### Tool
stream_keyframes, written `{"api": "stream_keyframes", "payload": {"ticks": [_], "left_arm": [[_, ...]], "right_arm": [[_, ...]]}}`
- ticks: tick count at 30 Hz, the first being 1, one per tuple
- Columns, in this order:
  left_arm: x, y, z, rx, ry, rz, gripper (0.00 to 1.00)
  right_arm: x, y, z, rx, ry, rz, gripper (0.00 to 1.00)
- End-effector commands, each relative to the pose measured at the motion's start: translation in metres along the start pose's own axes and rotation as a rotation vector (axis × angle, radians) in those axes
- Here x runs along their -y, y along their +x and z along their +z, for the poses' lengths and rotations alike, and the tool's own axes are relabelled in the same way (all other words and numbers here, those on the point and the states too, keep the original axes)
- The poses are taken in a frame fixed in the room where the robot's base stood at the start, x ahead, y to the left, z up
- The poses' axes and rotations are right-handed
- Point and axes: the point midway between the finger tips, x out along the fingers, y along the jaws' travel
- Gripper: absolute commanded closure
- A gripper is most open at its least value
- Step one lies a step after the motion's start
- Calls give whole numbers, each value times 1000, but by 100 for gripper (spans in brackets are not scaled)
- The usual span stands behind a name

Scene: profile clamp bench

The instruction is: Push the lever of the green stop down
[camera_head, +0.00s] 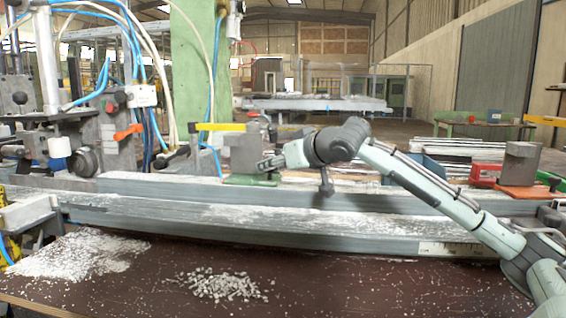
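A stop with a green base (250,180) and a grey block (243,153) sits on the long grey profile rail (150,187), left of centre. A yellow bar-shaped lever (220,127) lies roughly level at the top of the block and points left. My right arm reaches in from the right. Its gripper (268,163) is close to the right side of the grey block, above the green base. I cannot tell whether it touches the block. The fingers are small and seen side-on, so their opening is unclear. My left gripper is not in view.
Clamping machinery with blue hoses (100,100) stands at the left. A green column (195,75) rises behind the rail. An orange-based stop (520,190), a red block (487,173) and a green handle (549,180) are at the right. White chips (225,285) litter the brown bench top.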

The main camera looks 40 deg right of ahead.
Motion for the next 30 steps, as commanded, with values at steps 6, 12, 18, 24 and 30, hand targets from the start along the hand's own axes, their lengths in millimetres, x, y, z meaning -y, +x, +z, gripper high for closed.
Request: {"api": "stream_keyframes", "payload": {"ticks": [6, 12, 18, 24, 30], "left_arm": [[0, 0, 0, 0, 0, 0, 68], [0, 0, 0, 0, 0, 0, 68], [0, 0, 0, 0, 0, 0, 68], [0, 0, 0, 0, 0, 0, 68], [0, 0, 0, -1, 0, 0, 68]], "right_arm": [[2, -25, 1, 3, -2, -2, 57], [2, -49, 0, 0, 0, -2, 57], [1, -65, 0, 1, -1, 0, 57], [0, -68, 0, 0, -3, 1, 57], [0, -68, 0, 0, -3, 1, 57]]}}
